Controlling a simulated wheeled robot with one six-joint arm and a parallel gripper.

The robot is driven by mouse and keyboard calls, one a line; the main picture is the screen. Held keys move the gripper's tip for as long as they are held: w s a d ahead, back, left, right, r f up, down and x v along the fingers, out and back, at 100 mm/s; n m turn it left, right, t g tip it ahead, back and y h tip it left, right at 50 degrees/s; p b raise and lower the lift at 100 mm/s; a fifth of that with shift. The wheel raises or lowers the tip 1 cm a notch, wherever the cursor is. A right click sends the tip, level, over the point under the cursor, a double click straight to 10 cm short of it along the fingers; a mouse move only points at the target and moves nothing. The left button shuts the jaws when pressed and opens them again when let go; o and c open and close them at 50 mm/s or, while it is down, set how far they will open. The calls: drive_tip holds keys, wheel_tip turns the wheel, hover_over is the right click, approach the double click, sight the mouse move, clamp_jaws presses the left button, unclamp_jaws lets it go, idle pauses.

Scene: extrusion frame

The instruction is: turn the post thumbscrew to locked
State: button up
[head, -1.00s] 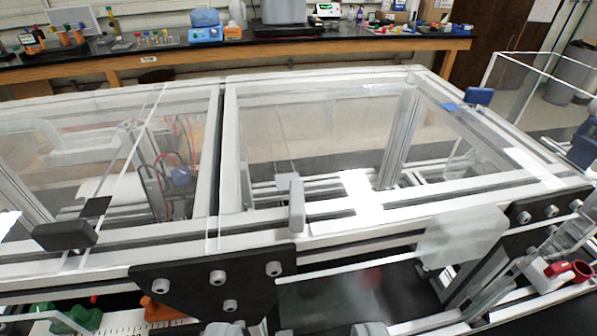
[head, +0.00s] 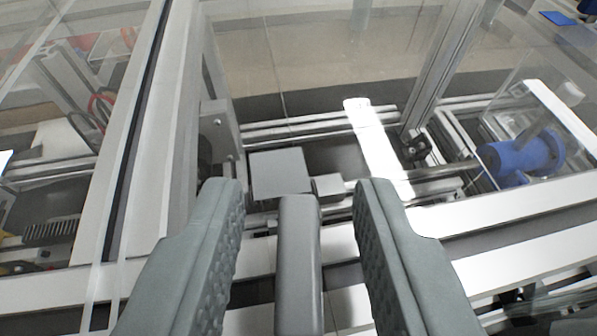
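A grey upright paddle (head: 299,262), which I take to be the post thumbscrew, stands at the lower middle of the view on the near rail of the extrusion frame. My gripper (head: 299,188) is open, with one ridged grey finger on each side of the paddle. A gap shows between the paddle and each finger, so neither finger visibly touches it. The paddle's lower end and its mount are hidden. No lock marking is legible.
White extrusion rails (head: 510,212) run across the front and at left, with clear panels above. Inside the frame are a pale square plate (head: 280,174), a blue round part (head: 522,155) at right and red cables (head: 100,106) at left.

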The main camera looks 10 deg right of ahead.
drive_tip(key=shift+w, duration=0.15)
drive_tip(key=shift+c, duration=0.2)
clamp_jaws()
drive_tip(key=shift+m+h, duration=0.6)
drive_tip(key=shift+h, duration=0.2)
drive_tip(key=shift+m+g+h, duration=1.2)
drive_tip(key=shift+m+h, duration=0.9)
drive_tip(key=shift+m+g+h, duration=1.5)
drive_tip(key=shift+m+h, duration=0.2)
drive_tip(key=shift+m, duration=0.2)
drive_tip(key=shift+f+g, duration=0.1)
drive_tip(key=shift+g, duration=0.2)
